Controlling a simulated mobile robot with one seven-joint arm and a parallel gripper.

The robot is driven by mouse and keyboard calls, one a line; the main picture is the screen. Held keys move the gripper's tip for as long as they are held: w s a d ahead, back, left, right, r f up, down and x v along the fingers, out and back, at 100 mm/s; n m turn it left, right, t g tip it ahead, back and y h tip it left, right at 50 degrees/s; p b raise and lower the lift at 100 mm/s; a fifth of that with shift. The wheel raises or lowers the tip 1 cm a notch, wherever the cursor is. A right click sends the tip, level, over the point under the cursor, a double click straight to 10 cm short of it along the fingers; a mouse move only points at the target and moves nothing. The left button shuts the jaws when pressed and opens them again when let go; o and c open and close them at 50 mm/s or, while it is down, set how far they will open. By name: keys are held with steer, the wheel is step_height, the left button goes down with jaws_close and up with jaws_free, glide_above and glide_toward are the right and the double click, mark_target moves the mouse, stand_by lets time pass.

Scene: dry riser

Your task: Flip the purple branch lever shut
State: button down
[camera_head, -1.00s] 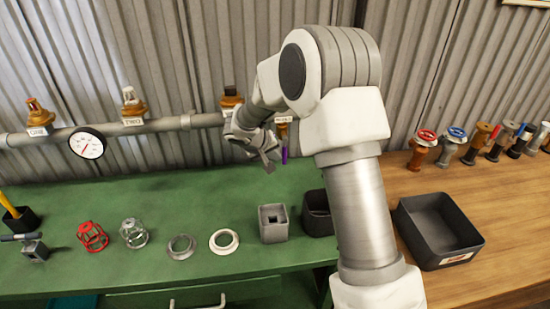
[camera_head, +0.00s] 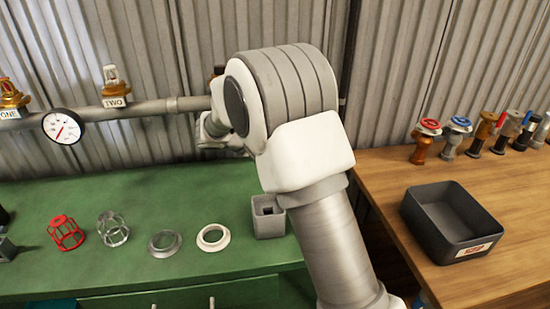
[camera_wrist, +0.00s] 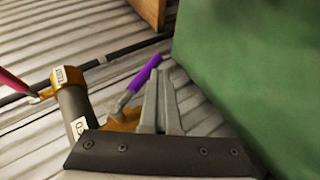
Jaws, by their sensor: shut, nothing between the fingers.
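The purple branch lever (camera_wrist: 143,73) shows in the wrist view, slanting up to the right from an orange-brown valve body (camera_wrist: 124,120) on the pipe. My gripper (camera_wrist: 161,80) is shut and empty, its fingers just right of the lever. The purple grip's upper end appears close beside the fingertips; I cannot tell whether they touch. The fingers partly cover the valve body. In the head view my arm hides the gripper and the purple lever.
A grey pipe (camera_head: 142,110) with labelled brass fittings and a gauge (camera_head: 63,126) runs along the corrugated wall. Below is a green bench (camera_head: 120,195) with cages, rings and a grey block (camera_head: 268,222). A wooden table (camera_head: 385,180) at right holds a black bin (camera_head: 452,222) and several valves.

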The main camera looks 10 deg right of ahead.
steer(key=shift+d+r+n+t+h+b, duration=0.4)
steer(key=shift+d+n+t+h+b, duration=0.35)
steer(key=shift+h+b, duration=0.65)
steer(key=shift+d+r+n+t+h+b, duration=0.3)
steer(key=shift+d+r+n+h+b, duration=0.25)
steer(key=shift+d+h+b, duration=0.8)
steer(key=shift+d+r+n+t+h+b, duration=0.35)
steer(key=shift+n+t+h+b, duration=0.3)
steer(key=shift+h+b, duration=0.85)
steer(key=shift+d+y+b, duration=0.15)
steer(key=shift+y+b, duration=0.15)
steer(key=shift+y, duration=0.05)
steer(key=p+v, duration=0.3)
steer(key=v, duration=1.4)
steer(key=shift+a, duration=0.25)
steer(key=shift+r, duration=0.1)
